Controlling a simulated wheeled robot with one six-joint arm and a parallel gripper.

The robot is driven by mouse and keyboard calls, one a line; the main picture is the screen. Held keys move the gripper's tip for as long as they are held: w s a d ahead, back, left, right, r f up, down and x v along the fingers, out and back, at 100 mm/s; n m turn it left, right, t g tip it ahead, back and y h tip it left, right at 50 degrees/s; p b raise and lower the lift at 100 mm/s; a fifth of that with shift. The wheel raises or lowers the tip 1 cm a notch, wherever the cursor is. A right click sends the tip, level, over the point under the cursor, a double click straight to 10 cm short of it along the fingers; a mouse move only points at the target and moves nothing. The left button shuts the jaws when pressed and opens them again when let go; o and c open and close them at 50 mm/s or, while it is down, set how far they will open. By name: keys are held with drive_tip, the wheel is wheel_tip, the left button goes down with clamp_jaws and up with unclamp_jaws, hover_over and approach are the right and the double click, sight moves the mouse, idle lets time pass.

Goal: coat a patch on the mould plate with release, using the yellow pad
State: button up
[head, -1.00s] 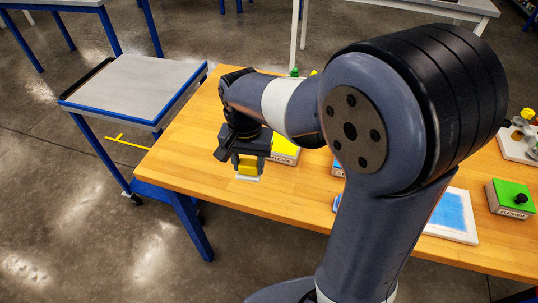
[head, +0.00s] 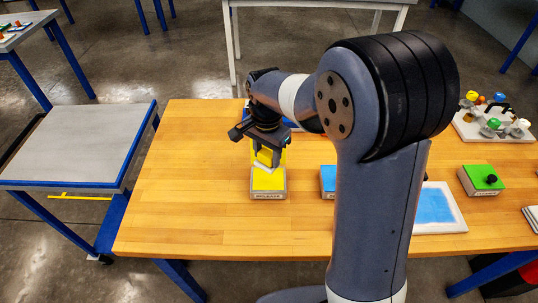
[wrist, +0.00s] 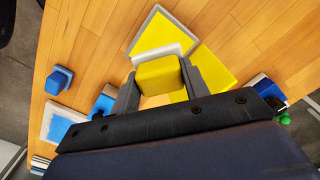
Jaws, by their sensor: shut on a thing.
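My gripper (head: 266,158) is shut on the yellow pad (wrist: 160,75), a small yellow block with a pale layer along its lower edge. The pad is over the back part of the yellow-topped box marked RELEASE (head: 268,181). The same box's yellow top shows beside the pad in the wrist view (wrist: 165,30). I cannot tell whether the pad touches it. Another flat yellow surface (wrist: 217,58) lies just beyond the box, partly hidden by my gripper. A white-framed plate with a blue panel (head: 438,204) lies to the right, partly behind my arm. Which one is the mould plate is unclear.
A blue box (head: 327,181) stands right of the RELEASE box, partly behind my arm. The wooden tabletop's left side (head: 190,190) is clear.

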drive_tip(key=shift+w+d+f, duration=0.15)
drive_tip(key=shift+w+d, duration=0.05)
drive_tip(key=shift+w, duration=0.05)
drive_tip(key=shift+f+b, duration=2.4)
drive_tip(key=shift+f, duration=0.45)
drive_tip(key=shift+s+f+b, duration=0.1)
drive_tip(key=shift+f+b, duration=0.2)
drive_tip(key=shift+f, duration=0.3)
drive_tip(key=shift+r, duration=0.1)
drive_tip(key=shift+r+p, duration=2.9)
drive_tip(key=shift+r, duration=0.65)
drive_tip(key=shift+f, duration=0.1)
